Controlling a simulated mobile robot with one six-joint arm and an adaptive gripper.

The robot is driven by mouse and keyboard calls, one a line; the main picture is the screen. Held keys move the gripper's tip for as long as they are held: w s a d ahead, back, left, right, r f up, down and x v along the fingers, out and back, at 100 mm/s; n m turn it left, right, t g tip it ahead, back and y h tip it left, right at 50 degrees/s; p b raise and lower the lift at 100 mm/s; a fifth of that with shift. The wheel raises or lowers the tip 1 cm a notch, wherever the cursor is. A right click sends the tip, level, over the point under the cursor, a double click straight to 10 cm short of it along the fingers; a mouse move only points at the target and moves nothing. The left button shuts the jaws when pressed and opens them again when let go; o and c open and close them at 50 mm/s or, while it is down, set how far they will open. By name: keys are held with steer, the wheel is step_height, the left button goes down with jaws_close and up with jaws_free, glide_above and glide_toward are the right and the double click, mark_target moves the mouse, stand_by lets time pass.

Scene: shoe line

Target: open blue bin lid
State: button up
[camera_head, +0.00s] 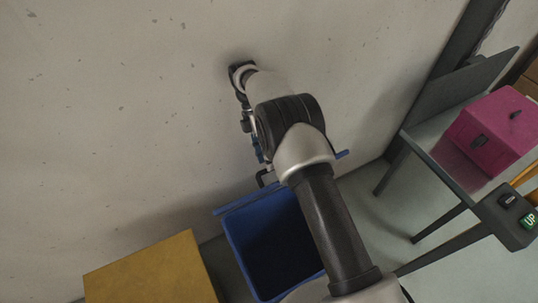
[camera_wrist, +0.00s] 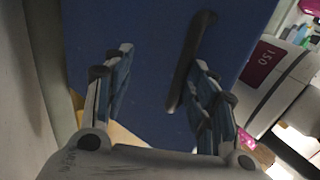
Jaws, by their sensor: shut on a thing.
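The blue bin (camera_head: 238,240) stands on the floor at the bottom middle of the head view, its dark inside showing. Its blue lid (camera_head: 240,203) is raised and shows nearly edge-on behind my arm. In the wrist view the lid's flat blue face (camera_wrist: 150,55) fills the middle, with a dark bar handle (camera_wrist: 190,60) on it. My gripper (camera_head: 261,164) is at the lid's handle. In the wrist view my gripper's fingers (camera_wrist: 162,88) stand apart, the right one against the handle. The exact contact is partly hidden.
A yellow-brown box (camera_head: 150,275) stands left of the bin. A grey table (camera_head: 430,140) with a magenta box (camera_head: 490,132) is at the right. The grey wall (camera_head: 110,110) is close behind my arm. A button panel (camera_head: 508,215) is at the right edge.

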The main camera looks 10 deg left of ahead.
steer(key=shift+a+f, duration=0.1)
steer(key=shift+f, duration=0.15)
step_height(320, 180, up, 10)
steer(key=shift+r, duration=0.25)
stand_by(0.3)
stand_by(0.3)
